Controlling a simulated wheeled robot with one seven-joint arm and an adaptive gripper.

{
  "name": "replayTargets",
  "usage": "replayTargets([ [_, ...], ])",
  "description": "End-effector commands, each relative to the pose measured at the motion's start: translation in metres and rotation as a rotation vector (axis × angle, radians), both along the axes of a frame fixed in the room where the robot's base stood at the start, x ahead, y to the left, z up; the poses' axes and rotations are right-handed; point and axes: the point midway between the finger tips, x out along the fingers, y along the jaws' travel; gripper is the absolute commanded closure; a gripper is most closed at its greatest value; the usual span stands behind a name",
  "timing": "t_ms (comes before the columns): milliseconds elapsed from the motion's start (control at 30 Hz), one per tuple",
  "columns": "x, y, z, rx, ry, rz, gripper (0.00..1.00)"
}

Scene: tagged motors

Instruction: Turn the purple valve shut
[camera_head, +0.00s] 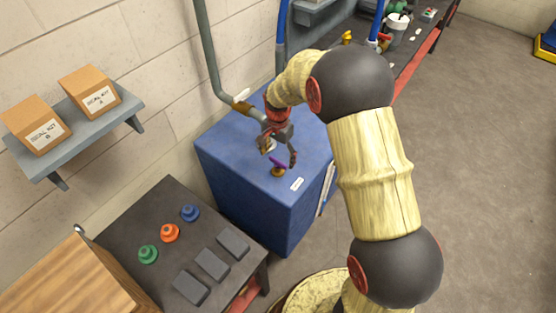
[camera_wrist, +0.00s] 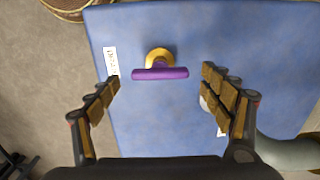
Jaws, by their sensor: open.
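The purple valve (camera_head: 278,163) is a purple bar handle on a brass stem, on top of the blue cabinet (camera_head: 230,165). In the wrist view the purple handle (camera_wrist: 160,73) lies crosswise, in front of its brass base (camera_wrist: 159,56). My gripper (camera_head: 279,154) is over the cabinet top near the valve. In the wrist view my gripper (camera_wrist: 160,88) is open, with one finger on each side of the handle and a gap on both sides. Neither finger appears to touch the handle.
A grey pipe (camera_head: 207,50) runs down the wall behind the cabinet. White labels (camera_wrist: 111,61) are on the cabinet top. A dark table (camera_head: 130,220) with coloured knobs and grey blocks stands at left. A shelf (camera_head: 75,135) holds two boxes. Open floor (camera_head: 480,180) lies to the right.

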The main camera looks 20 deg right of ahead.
Motion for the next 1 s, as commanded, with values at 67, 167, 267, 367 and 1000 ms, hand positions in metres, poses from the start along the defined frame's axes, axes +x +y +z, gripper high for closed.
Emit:
replayTargets([
  [67,-0.0002,0.0000,-0.0093,0.000,0.001,0.000,0.20],
  [167,0.0002,0.0000,-0.0145,0.001,-0.001,0.000,0.20],
  [267,0.0005,0.0000,-0.0164,0.000,-0.001,0.001,0.20],
  [367,0.0005,0.0000,-0.0163,0.000,-0.002,0.001,0.20],
  [1000,0.0003,0.0001,-0.0161,0.000,-0.001,0.001,0.50],
])
